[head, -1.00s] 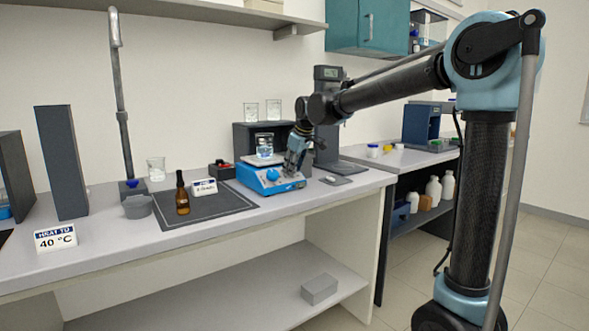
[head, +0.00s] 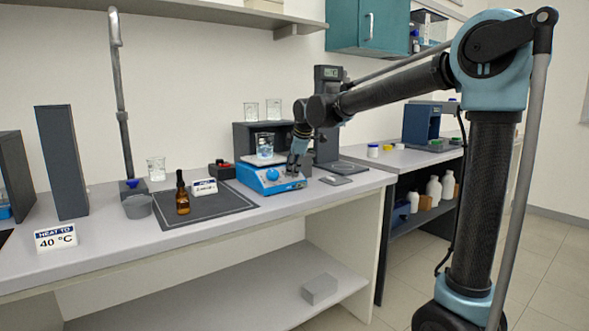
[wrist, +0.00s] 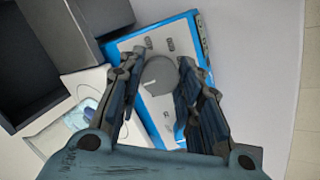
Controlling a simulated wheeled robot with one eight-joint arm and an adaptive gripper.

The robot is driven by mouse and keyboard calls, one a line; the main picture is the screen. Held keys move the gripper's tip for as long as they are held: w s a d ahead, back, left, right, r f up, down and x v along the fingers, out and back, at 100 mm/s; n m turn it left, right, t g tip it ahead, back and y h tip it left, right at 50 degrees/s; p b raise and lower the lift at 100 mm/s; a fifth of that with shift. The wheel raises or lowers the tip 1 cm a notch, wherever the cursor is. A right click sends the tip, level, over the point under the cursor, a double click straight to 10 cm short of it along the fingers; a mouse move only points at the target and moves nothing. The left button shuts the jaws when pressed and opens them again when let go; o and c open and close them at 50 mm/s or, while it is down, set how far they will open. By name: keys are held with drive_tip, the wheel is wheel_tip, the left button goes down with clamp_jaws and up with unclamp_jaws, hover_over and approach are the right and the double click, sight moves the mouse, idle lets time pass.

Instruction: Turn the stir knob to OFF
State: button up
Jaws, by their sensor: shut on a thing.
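The blue stirrer hotplate (head: 262,187) stands on the bench, with a beaker (head: 265,146) of clear liquid on its white top. A blue knob (head: 272,174) shows on its front, left of my gripper (head: 293,166). In the wrist view, my gripper (wrist: 161,60) has one finger on each side of a round grey knob (wrist: 158,76), apparently the stir knob, and is shut on it. The gripper hides this knob in the head view.
A dark box-like stand (head: 243,130) is behind the hotplate. A brown bottle (head: 182,193) and a white label card (head: 204,187) are on a dark mat (head: 225,203) to the left. A flat grey item (head: 335,180) lies to the right.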

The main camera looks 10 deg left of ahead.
idle(0.3)
drive_tip(key=o, duration=1.1)
drive_tip(key=shift+c, duration=0.2)
drive_tip(key=v, duration=1.2)
